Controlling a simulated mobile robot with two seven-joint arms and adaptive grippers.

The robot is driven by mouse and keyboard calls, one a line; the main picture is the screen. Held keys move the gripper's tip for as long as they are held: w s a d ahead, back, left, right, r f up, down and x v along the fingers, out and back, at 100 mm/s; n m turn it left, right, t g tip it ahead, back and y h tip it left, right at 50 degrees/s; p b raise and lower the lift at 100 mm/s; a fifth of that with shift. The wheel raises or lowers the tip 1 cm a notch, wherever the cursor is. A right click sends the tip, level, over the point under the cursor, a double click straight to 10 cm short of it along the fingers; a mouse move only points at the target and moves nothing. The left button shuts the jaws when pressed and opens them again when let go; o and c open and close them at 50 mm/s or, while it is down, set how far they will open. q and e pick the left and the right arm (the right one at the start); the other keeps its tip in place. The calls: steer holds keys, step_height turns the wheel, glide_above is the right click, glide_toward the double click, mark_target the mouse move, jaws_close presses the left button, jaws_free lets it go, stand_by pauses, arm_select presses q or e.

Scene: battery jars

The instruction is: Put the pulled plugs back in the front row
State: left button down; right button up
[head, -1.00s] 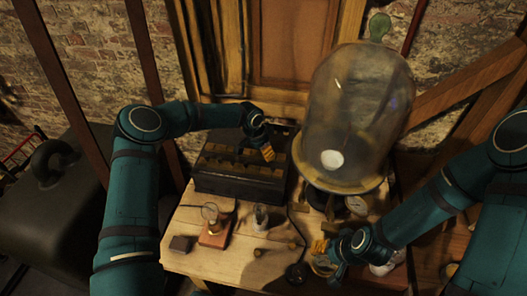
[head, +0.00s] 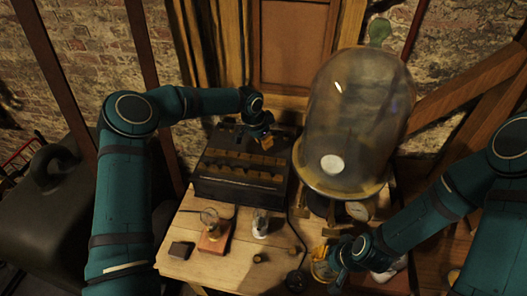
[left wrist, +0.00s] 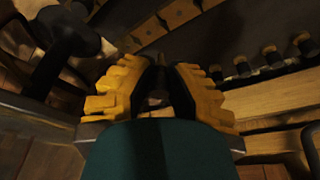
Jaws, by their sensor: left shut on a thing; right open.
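The dark battery box (head: 215,187) stands at the back left of the table, with rows of tan plugs on its top. The front row (head: 240,176) shows in the head view. My left gripper (head: 266,141) is above the box's back right part, its yellow fingers shut on a plug that is mostly hidden between them. In the left wrist view the fingers (left wrist: 158,92) flank a small dark shape, and several plugs (left wrist: 270,56) show at right. Two small tan pieces, likely plugs (head: 258,258) (head: 291,250), are on the table's front. My right gripper (head: 322,262) is open at the front right.
A large glass bell jar (head: 358,120) stands right of the box.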

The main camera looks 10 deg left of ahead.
arm_select(q)
steer(key=shift+d+v, duration=0.2)
steer(key=shift+v, duration=0.9)
steer(key=m+p, duration=0.2)
steer(key=p, duration=0.1)
glide_above(261, 176)
steer(key=w, duration=0.1)
steer(key=shift+a+f, duration=0.2)
steer(key=shift+f, duration=0.4)
arm_select(e)
step_height(261, 176, up, 2)
steer(key=shift+r, duration=0.35)
arm_select(q)
steer(key=shift+s+a+f, duration=0.1)
steer(key=shift+s+f, duration=0.1)
steer(key=shift+f, duration=0.5)
steer(key=shift+s+a+f, duration=0.1)
steer(key=shift+s+f, duration=0.1)
steer(key=shift+f, duration=0.5)
steer(key=shift+f+b, duration=0.8)
steer(key=shift+f, duration=0.55)
arm_select(e)
steer(key=shift+f, duration=0.7)
arm_select(q)
steer(key=shift+f+b, duration=1.3)
steer(key=shift+b, duration=0.2)
arm_select(e)
steer(key=shift+f, duration=1.5)
